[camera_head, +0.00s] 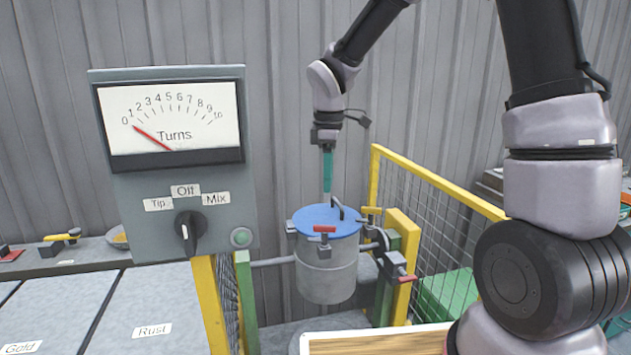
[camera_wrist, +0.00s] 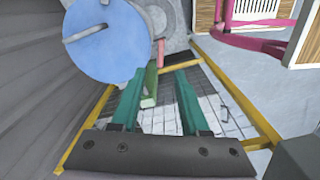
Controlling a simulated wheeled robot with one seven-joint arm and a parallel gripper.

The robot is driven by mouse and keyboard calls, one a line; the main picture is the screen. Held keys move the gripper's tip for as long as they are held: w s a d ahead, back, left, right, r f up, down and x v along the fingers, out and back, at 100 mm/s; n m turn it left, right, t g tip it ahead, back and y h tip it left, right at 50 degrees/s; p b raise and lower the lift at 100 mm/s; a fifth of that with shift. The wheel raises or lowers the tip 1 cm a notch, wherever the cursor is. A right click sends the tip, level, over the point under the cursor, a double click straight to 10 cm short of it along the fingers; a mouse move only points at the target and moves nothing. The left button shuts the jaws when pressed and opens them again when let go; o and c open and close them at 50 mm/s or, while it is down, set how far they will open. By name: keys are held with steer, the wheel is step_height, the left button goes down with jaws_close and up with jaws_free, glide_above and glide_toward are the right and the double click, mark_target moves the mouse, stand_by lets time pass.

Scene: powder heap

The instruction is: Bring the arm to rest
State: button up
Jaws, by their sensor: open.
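My gripper (camera_head: 327,198) points straight down at the end of my raised arm, with its teal fingers over or just behind the blue lid (camera_head: 318,219) in the head view. Whether it touches the lid is hard to tell there. In the wrist view the two fingers of my gripper (camera_wrist: 166,74) stand apart with nothing between them. The blue lid (camera_wrist: 104,42) lies beyond them at the upper left. The lid sits on a grey drum (camera_head: 326,268) with red-handled clamps (camera_head: 324,230).
A control box (camera_head: 178,190) stands left, its needle near the low end and its knob (camera_head: 187,230) roughly upright below "Off". A yellow-framed mesh fence (camera_head: 440,181) stands right of the drum. Bins labelled Gold and Rust (camera_head: 150,300) lie at lower left. A corrugated wall is behind.

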steer(key=s+d+r+m+t+y, duration=0.2)
steer(key=s+d+r+m+t, duration=0.5)
steer(key=s+d+r+m, duration=0.9)
steer(key=d+r+m, duration=0.1)
steer(key=m, duration=0.3)
steer(key=shift+s+d+r, duration=0.2)
steer(key=shift+s+r, duration=0.05)
steer(key=shift+s, duration=0.1)
steer(key=shift+w, duration=0.1)
